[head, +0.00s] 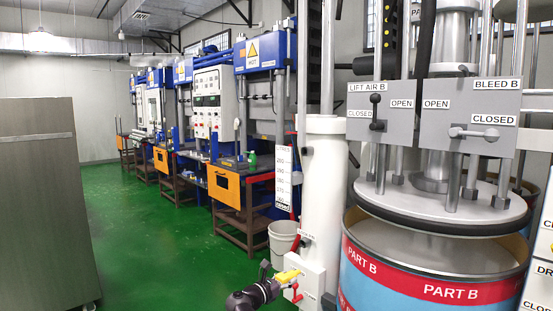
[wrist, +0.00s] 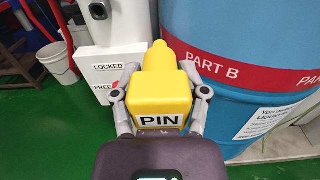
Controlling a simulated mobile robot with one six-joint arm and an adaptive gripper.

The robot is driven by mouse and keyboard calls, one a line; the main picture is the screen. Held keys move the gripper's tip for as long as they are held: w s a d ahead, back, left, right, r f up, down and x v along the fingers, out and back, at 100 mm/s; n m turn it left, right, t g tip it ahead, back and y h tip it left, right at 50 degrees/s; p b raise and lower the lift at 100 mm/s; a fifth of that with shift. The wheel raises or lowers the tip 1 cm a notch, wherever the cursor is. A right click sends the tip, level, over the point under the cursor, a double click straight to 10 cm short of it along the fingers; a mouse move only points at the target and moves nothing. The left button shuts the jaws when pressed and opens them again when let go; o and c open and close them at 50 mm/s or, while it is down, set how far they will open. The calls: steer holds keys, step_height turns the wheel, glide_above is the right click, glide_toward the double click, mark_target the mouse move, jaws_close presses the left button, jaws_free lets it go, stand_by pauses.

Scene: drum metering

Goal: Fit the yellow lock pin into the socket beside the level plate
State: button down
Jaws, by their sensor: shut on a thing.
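My gripper (wrist: 160,93) is shut on the yellow lock pin (wrist: 160,85), with one finger on each side of its block. The block bears the label PIN and its narrower round end points away from me, toward the white post's base. In the head view the yellow pin (head: 289,275) shows in my gripper (head: 280,282), in front of the white box at the post's foot. The level plate (head: 283,178), a white scale, stands left of the white post (head: 323,190). I cannot make out the socket's opening clearly or tell whether the pin touches anything.
LOCKED and FREE labels (wrist: 107,67) mark the white box; a red lever (head: 295,291) is close by the pin. The blue PART B drum (head: 430,285) stands close on the right. A white bucket (head: 283,238) stands behind. Green floor (head: 150,250) is open to the left.

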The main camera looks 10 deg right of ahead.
mark_target(278, 280)
steer(key=shift+s, duration=0.1)
steer(key=shift+a, duration=0.2)
steer(key=shift+a, duration=1.3)
